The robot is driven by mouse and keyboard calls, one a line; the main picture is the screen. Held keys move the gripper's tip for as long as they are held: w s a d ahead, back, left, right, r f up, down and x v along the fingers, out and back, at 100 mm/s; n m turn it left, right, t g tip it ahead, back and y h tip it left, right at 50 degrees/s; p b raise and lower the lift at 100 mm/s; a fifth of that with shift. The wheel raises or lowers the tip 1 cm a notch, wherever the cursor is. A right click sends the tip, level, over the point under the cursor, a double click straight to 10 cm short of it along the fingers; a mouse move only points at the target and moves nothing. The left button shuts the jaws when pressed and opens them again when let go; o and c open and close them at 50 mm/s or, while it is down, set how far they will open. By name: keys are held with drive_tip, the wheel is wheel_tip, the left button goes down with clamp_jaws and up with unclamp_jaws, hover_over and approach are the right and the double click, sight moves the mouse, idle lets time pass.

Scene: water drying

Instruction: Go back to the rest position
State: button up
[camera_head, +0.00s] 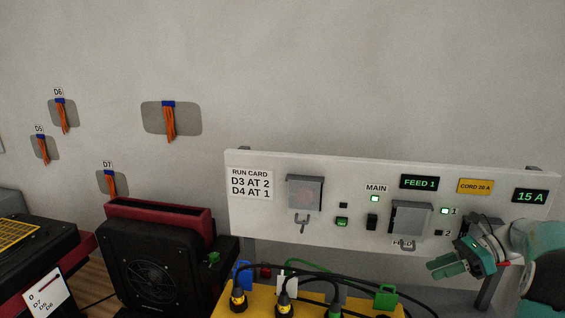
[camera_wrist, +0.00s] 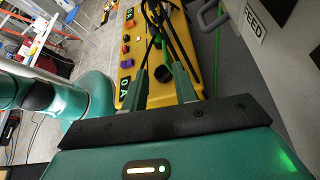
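My gripper (camera_head: 436,268) is in front of the lower right of the white wall panel (camera_head: 262,220), below the "1" and "2" lamps. In the wrist view its two teal fingers (camera_wrist: 162,72) stand apart with nothing between them. Behind the gap lies the yellow power box (camera_wrist: 181,38) with black plugs and cords, farther off. My gripper partly hides the panel's lower right part. Whether it touches the panel cannot be told.
The yellow box (camera_head: 211,308) with plugs and a green cord stands below the panel. A black and red fan unit (camera_head: 152,268) stands left of it. Grey switch covers (camera_head: 410,219) stick out from the panel. A ladder (camera_wrist: 68,12) shows in the wrist view.

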drive_tip(key=s+a+r+n+g+h, duration=0.1)
drive_tip(key=s+a+r+n+h, duration=0.25)
drive_tip(key=a, duration=0.55)
drive_tip(key=s+a+r+n+h, duration=0.25)
drive_tip(key=a+n, duration=0.25)
drive_tip(key=a, duration=0.4)
drive_tip(key=s+a+f+n+t+h, duration=0.2)
drive_tip(key=s+a+n+t+h, duration=0.2)
drive_tip(key=s+a+n, duration=0.5)
drive_tip(key=s+n+h, duration=0.2)
drive_tip(key=s+n, duration=0.3)
drive_tip(key=shift+t+h, duration=0.3)
drive_tip(key=shift+t, duration=0.1)
drive_tip(key=shift+w+d+f, duration=0.1)
